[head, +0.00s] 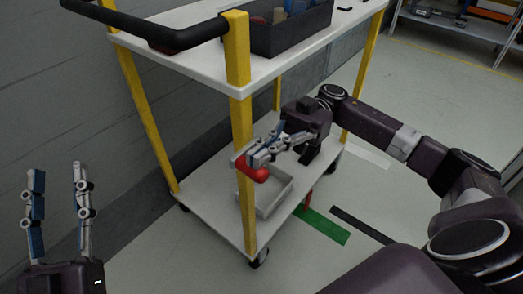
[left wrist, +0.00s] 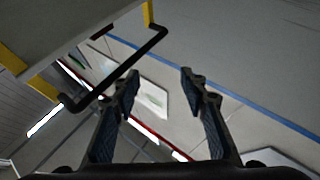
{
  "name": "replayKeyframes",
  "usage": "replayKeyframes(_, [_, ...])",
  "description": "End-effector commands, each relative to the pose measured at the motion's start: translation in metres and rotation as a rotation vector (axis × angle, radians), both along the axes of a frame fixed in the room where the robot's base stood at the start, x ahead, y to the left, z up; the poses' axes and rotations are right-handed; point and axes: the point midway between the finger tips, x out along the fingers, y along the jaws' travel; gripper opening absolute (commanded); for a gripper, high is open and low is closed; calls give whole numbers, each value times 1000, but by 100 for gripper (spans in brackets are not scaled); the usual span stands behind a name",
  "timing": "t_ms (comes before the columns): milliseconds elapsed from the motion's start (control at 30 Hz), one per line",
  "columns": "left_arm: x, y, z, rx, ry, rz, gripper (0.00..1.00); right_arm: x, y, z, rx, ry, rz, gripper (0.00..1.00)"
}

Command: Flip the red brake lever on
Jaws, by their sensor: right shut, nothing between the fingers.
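A trolley with yellow posts and white shelves stands in the middle of the head view. A small red part (head: 307,199), which looks like the brake lever, shows under the right edge of the trolley's lower shelf (head: 222,218); whether it is on or off I cannot tell. My right gripper (head: 243,162) is shut and empty above the lower shelf, left of and above that red part. My left gripper (head: 57,178) is open and empty at the left, apart from the trolley. It also shows open in the left wrist view (left wrist: 161,74).
A rounded red object (head: 256,174) shows just below my right fingers, by a grey tray (head: 272,203). A dark bin (head: 291,35) stands on the upper shelf. The trolley's black handle (head: 150,33) juts left. Open floor lies right, with a green strip (head: 322,226).

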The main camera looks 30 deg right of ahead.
Motion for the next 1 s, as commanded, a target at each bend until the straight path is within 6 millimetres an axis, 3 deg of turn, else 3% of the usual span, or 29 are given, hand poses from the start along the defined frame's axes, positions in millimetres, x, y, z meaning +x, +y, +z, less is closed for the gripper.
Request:
replayKeyframes(367, [3,0,-5,8,30,1,40,0,1,0,-4,2,1,0])
replayKeyframes(700, [23,4,-70,93,340,20,40,-1,3,14,-1,1,-1,0])
replayKeyframes(1000, [19,14,-138,170,641,38,40,-1,5,25,0,-1,-3,0])
